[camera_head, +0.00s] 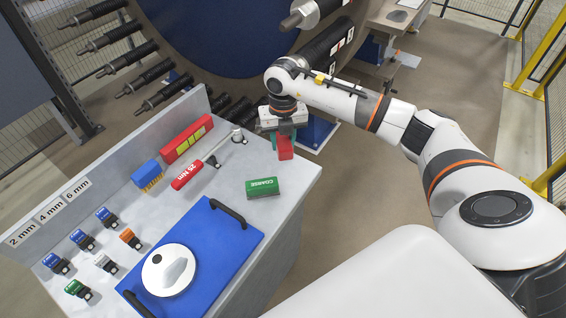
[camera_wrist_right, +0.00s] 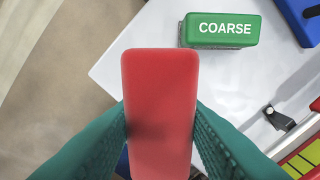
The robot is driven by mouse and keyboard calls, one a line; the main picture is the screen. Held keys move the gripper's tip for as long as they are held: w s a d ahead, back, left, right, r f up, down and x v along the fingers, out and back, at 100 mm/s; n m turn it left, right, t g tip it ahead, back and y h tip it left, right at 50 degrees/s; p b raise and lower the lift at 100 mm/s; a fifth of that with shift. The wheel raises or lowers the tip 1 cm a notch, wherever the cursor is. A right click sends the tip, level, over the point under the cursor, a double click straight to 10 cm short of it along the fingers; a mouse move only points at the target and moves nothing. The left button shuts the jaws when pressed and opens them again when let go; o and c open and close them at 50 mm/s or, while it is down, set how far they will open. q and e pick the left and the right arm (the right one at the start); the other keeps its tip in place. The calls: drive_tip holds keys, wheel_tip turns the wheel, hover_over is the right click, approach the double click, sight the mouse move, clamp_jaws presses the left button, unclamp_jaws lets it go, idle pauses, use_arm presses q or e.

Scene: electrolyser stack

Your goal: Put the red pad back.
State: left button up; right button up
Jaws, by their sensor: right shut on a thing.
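The red pad (camera_head: 285,147) is a plain red block held by my right gripper (camera_head: 282,139) at the far right corner of the table. In the right wrist view the red pad (camera_wrist_right: 160,110) sits between the two green-teal fingers, which touch both its sides. Whether the pad touches the tabletop cannot be told. A green pad marked COARSE (camera_head: 263,188) lies on the grey table; it also shows in the right wrist view (camera_wrist_right: 222,31), apart from the red pad. My left gripper is not in view.
The grey table (camera_head: 226,186) holds a red-handled torque wrench (camera_head: 194,172), a blue brush (camera_head: 148,172), a red level (camera_head: 187,139), and a blue plate (camera_head: 219,237) with black handles and a white disc. Bare table surrounds the green pad.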

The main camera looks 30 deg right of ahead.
sight(283, 139)
wheel_tip(283, 139, down, 8)
drive_tip(key=shift+r+p, duration=0.15)
drive_tip(key=shift+p, duration=0.35)
drive_tip(key=shift+f, duration=0.25)
drive_tip(key=o, duration=1)
drive_tip(key=shift+c, duration=0.2)
drive_tip(key=shift+r, duration=0.1)
drive_tip(key=shift+r, duration=0.25)
wheel_tip(283, 139, up, 12)
drive_tip(key=shift+f+b, duration=0.15)
drive_tip(key=shift+b, duration=0.85)
